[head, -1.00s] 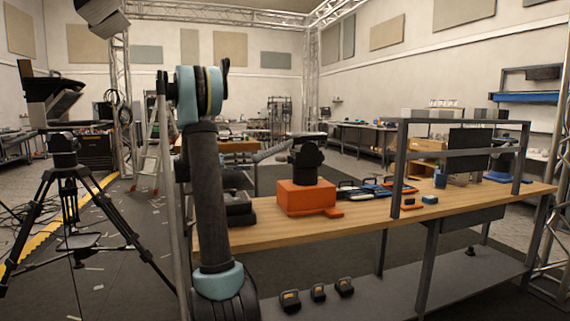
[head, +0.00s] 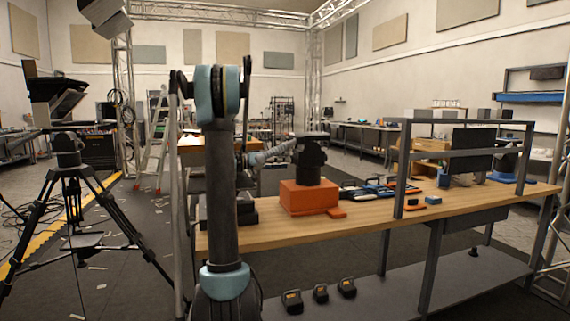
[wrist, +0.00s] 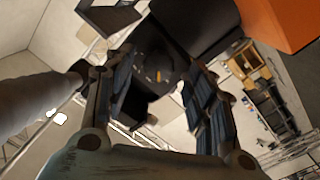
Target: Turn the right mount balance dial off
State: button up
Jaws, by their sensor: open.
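A black mount (head: 309,160) stands on an orange box (head: 310,197) on the wooden bench, left of its middle. In the wrist view the orange box (wrist: 285,22) fills the upper right corner, with the dark mount (wrist: 197,25) beside it. A dark round dial (wrist: 148,76) with small orange marks shows between the fingers of my gripper (wrist: 160,88). My gripper is open, one finger on each side of the dial in the picture. I cannot tell how far the dial is from the fingertips. In the head view my gripper is not clear beside the mount.
The wooden bench (head: 370,219) carries blue and black tools (head: 379,188) right of the box, and a grey metal frame (head: 398,170). Several black and yellow blocks (head: 320,293) lie on the lower shelf. A tripod (head: 70,190) and a ladder (head: 150,140) stand at left.

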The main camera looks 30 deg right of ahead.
jog(key=shift+x, duration=0.95)
jog(key=c, duration=1.1)
jog(key=shift+o, duration=0.2)
jog(key=shift+n, duration=2.2)
jog(key=o, duration=1.1)
jog(key=shift+c, duration=0.2)
